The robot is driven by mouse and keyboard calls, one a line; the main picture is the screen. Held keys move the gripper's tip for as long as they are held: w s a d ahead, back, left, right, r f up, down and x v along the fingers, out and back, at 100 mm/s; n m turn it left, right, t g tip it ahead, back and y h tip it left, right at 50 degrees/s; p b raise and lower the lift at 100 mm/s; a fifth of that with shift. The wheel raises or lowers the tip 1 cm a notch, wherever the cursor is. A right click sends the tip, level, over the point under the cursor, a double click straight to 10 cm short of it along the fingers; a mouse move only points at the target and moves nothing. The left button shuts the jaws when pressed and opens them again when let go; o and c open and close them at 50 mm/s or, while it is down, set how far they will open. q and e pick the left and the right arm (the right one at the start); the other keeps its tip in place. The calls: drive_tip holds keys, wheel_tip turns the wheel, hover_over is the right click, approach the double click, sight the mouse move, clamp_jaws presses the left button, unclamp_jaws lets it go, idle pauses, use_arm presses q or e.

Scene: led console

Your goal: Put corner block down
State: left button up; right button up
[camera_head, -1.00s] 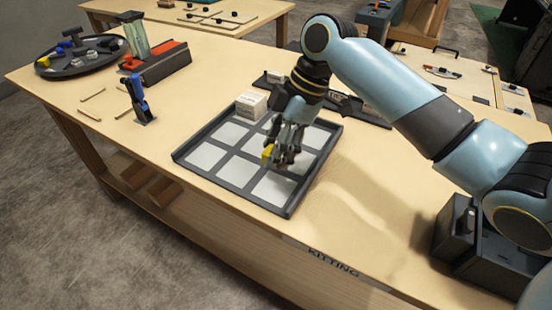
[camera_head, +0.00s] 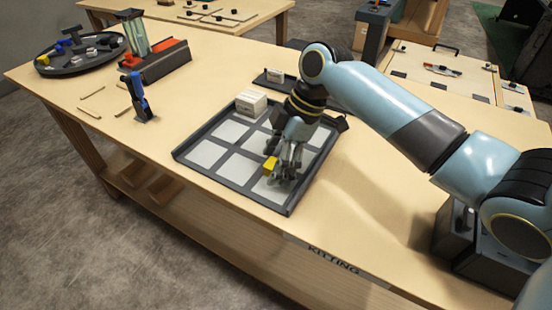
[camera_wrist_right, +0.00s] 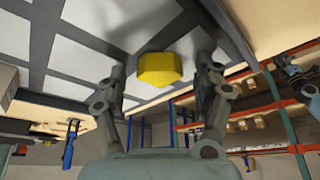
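The small yellow block (camera_head: 271,164), which I take to be the corner block, is at the near right part of the grey compartment tray (camera_head: 188,162). My right gripper (camera_head: 285,172) is low over that part of the tray, pointing down. In the right wrist view the yellow block (camera_wrist_right: 160,69) is between the two fingertips of the right gripper (camera_wrist_right: 162,78), with a visible gap on each side. The fingers look open. I cannot tell whether the block touches the tray floor or which compartment it is over. My left gripper is not in view.
A white box (camera_head: 251,103) is at the tray's far left corner. Behind the tray is a dark holder with a small white box (camera_head: 275,75). A blue upright tool (camera_head: 138,97), a red-topped stand (camera_head: 160,64) and a round dark tray (camera_head: 72,66) are at left. The table's front right is clear.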

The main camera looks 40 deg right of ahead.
drive_tip(key=v, duration=1.2)
drive_tip(key=shift+r, duration=0.1)
